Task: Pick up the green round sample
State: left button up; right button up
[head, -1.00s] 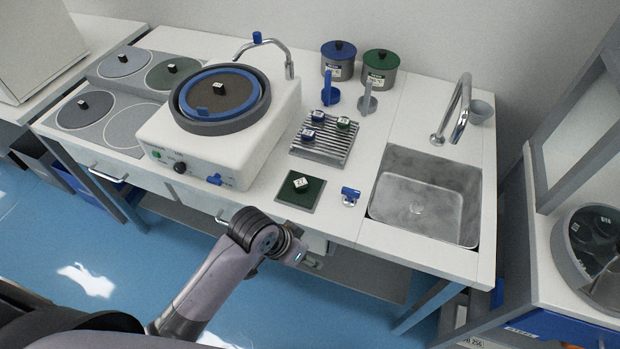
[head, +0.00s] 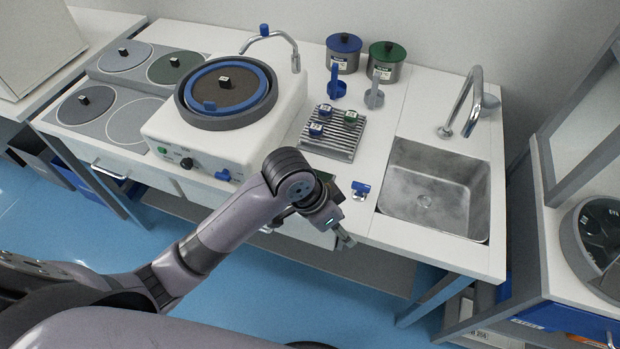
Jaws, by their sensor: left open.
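The green round sample (head: 350,117) sits at the upper right of the ribbed metal rack (head: 335,152) on the bench, with a pale label on top. Two blue round samples, an upper one (head: 324,110) and a lower one (head: 316,130), share the rack. My left gripper (head: 346,240) is open and empty, in front of the bench's front edge and well short of the rack. My left arm covers most of the dark green pad in front of the rack. My right gripper is not in view.
A steel sink (head: 432,190) with a tap (head: 465,108) lies right of the rack. The white polishing machine (head: 215,140) stands to the left. Blue-lidded (head: 344,52) and green-lidded (head: 386,60) pots stand behind. A small blue-handled item (head: 361,189) lies near the front edge.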

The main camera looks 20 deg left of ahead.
pick_arm(q)
jog(key=w+a+r+m+g+y, duration=0.1)
jog(key=w+a+r+y, duration=0.1)
jog(key=w+a+r, duration=0.5)
jog(key=w+a+r+m+g+y, duration=0.15)
jog(key=w+r, duration=0.25)
jog(key=r, duration=0.5)
jog(key=shift+y, duration=0.45)
jog(key=f, duration=0.7)
jog(key=f+p, duration=0.1)
jog(key=f, duration=0.3)
jog(key=shift+w+a+f, duration=0.15)
jog(key=shift+w+a, duration=0.05)
jog(key=shift+a, duration=0.15)
jog(key=f, duration=0.3)
jog(key=f+p, duration=0.1)
jog(key=shift+s+a+f, duration=0.2)
jog(key=shift+s+f, duration=0.05)
jog(key=shift+f, duration=0.5)
grip_shut()
